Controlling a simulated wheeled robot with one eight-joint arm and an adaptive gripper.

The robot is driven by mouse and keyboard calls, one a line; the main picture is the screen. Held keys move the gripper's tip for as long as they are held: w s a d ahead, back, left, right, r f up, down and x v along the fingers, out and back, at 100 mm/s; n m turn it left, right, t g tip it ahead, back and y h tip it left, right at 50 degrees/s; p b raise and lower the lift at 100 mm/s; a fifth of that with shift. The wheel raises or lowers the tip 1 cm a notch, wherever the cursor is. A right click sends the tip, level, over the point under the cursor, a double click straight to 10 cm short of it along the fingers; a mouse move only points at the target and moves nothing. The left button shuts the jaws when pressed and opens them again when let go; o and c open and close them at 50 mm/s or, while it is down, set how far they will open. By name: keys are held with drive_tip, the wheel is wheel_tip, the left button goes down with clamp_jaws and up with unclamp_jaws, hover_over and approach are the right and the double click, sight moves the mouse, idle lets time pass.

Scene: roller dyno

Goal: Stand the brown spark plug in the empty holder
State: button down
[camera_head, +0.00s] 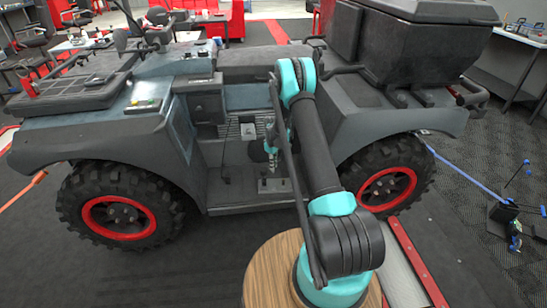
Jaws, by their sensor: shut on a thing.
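My arm reaches over the side of an off-road vehicle (115,150) and bends down into its open cabin. My gripper (270,165) hangs low in the footwell, partly behind my own arm links. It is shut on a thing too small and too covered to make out. A small grey metallic piece (273,185) shows at the cabin floor just below the gripper. I cannot tell whether it is a holder, or whether it touches what is held. I cannot pick out the brown spark plug or an empty holder for certain.
Small coloured items (146,104) lie on the vehicle's front body. A large dark box (420,45) stands on its rear. The side sill and the front wheel (120,213) and rear wheel (388,186) border the cabin opening.

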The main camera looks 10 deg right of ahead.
drive_tip(key=shift+s+d+f, duration=0.2)
drive_tip(key=shift+s+f, duration=0.2)
drive_tip(key=shift+f, duration=3.35)
drive_tip(key=shift+f, duration=0.2)
drive_tip(key=shift+f, duration=0.35)
drive_tip(key=shift+f, duration=0.3)
drive_tip(key=shift+f, duration=0.3)
drive_tip(key=shift+f, duration=0.2)
drive_tip(key=shift+f, duration=0.45)
